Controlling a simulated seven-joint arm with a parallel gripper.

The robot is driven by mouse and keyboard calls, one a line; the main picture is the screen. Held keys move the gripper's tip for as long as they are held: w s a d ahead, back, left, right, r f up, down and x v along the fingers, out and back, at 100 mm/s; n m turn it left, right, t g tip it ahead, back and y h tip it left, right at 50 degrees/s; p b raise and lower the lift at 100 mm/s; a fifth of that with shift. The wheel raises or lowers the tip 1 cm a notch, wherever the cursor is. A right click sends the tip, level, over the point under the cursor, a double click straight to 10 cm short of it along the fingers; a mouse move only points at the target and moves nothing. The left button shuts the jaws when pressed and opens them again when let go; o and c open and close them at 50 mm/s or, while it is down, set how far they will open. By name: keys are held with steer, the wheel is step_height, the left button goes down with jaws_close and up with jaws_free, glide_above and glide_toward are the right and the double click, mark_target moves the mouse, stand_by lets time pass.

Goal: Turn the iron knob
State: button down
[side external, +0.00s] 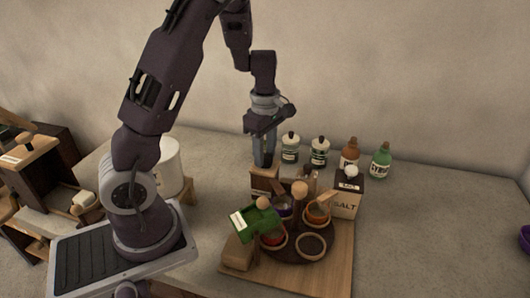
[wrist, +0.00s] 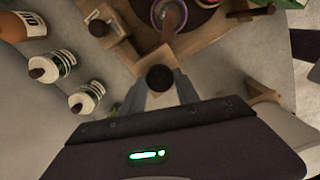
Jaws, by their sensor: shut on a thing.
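The iron knob (wrist: 160,77) shows in the wrist view as a dark round cap between my two fingertips. My gripper (wrist: 162,88) is shut on it, one finger on each side. In the side view my gripper (side external: 264,163) points straight down at a small wooden box (side external: 264,183) behind the round turntable. The knob is hidden there by the fingers, and I cannot tell how far it is turned.
A dark turntable (side external: 293,252) with several small bowls and a tilted green box (side external: 254,221) stands on a wooden board (side external: 336,262). A salt box (side external: 345,198) is to the right. White jars (side external: 290,150), a brown bottle (side external: 350,154) and a green bottle (side external: 381,163) stand behind.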

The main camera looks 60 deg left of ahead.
steer(key=m, duration=0.4)
steer(key=shift+m, duration=0.3)
steer(key=m, duration=0.3)
steer(key=shift+m, duration=0.3)
steer(key=m, duration=0.4)
steer(key=shift+w+m, duration=0.1)
steer(key=shift+m, duration=1.6)
steer(key=c, duration=0.9)
jaws_free()
